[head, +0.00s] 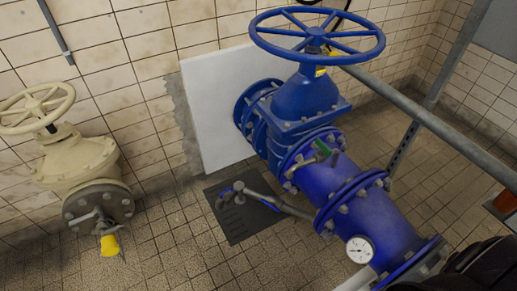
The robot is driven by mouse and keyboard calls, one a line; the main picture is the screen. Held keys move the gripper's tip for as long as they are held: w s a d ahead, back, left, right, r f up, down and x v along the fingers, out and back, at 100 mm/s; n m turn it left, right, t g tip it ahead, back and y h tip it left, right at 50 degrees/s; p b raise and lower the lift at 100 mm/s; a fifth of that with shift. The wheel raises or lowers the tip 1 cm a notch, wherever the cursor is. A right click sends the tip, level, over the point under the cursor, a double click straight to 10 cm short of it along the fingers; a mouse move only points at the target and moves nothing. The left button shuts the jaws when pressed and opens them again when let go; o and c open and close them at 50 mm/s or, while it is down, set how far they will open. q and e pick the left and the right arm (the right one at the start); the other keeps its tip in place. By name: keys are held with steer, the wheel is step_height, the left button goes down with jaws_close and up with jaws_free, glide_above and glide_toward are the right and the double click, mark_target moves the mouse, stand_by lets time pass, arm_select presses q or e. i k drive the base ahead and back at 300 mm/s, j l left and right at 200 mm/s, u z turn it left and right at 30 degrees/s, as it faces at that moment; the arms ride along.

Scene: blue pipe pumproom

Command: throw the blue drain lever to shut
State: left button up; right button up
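A small blue lever (224,197) shows at the outer end of a thin grey drain pipe (283,207). The pipe comes out of the left side of the large blue pipe (372,222) and ends above a dark floor grate (238,224). The lever is small in the picture, and I cannot tell exactly how it is turned. Neither my left nor my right gripper shows in the head view.
A blue handwheel (317,50) tops the blue valve, and a green-handled tap (322,149) and a gauge (360,249) sit on the pipe. A cream valve (80,160) stands at left. A grey rail (440,125) crosses at right. Tiled floor left of the grate is clear.

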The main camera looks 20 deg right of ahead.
mark_target(270, 205)
steer(key=l+z, duration=0.1)
steer(key=z, duration=0.25)
steer(key=l+z, duration=0.1)
steer(key=z, duration=0.25)
